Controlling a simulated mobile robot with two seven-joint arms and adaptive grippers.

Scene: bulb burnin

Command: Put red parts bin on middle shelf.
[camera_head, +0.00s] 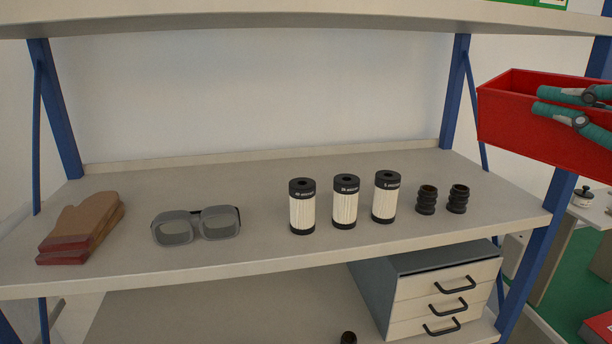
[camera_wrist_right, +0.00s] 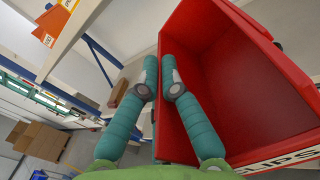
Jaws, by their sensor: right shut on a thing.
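The red parts bin (camera_head: 530,125) is held up at the right edge of the head view, in front of the rack's right posts and cut off by the frame. In the right wrist view the bin (camera_wrist_right: 245,75) looks empty inside and carries a partly visible label reading "CLIPS". My right gripper (camera_head: 585,105) has teal fingers and is shut on one wall of the bin; in the wrist view its fingers (camera_wrist_right: 161,78) lie on either side of that wall. The middle shelf (camera_head: 250,180) spans the head view, left of the bin. My left gripper is not in view.
On the shelf stand brown gloves (camera_head: 85,225), grey goggles (camera_head: 196,226), three black-capped filters (camera_head: 344,205) and two black ribbed parts (camera_head: 427,200). The back strip and the gap between goggles and filters are bare. A drawer unit (camera_head: 440,295) sits below; an upper shelf (camera_head: 300,18) hangs above.

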